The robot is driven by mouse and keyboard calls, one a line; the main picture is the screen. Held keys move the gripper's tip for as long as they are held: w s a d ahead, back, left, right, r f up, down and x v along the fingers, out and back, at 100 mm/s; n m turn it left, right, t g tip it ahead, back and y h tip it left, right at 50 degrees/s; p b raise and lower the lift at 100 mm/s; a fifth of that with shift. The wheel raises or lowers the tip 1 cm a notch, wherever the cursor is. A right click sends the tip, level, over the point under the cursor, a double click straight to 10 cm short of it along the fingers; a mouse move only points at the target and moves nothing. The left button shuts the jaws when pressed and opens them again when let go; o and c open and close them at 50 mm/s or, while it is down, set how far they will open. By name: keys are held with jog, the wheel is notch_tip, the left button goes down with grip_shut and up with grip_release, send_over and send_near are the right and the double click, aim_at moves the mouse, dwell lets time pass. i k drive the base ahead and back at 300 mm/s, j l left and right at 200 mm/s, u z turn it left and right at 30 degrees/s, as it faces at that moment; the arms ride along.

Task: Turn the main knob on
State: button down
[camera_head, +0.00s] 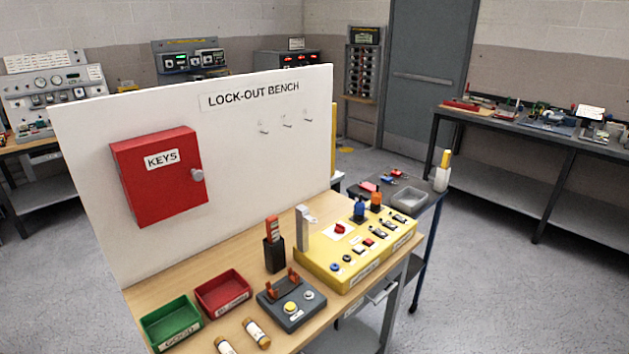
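A yellow control panel (350,262) sits at the right end of the wooden lock-out bench. A red knob (340,228) stands on a white plate on its top, near the back left. I cannot read a label that marks it as the main knob, nor tell its setting. Small blue, black, white and red controls line the panel's front part, with several dark switches at the right. My gripper is not in view.
A grey upright post (303,228) rises at the panel's left end. Blue (359,210) and orange (376,200) pieces stand at its back edge. A grey fuse block (291,303), red bin (222,292) and green bin (171,321) lie left. A red key cabinet (160,176) hangs behind.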

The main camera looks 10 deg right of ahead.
aim_at(340, 229)
jog(key=i+l+u, duration=0.25)
jog(key=i, duration=0.25)
jog(key=i+l+u, duration=0.3)
jog(key=i, duration=0.2)
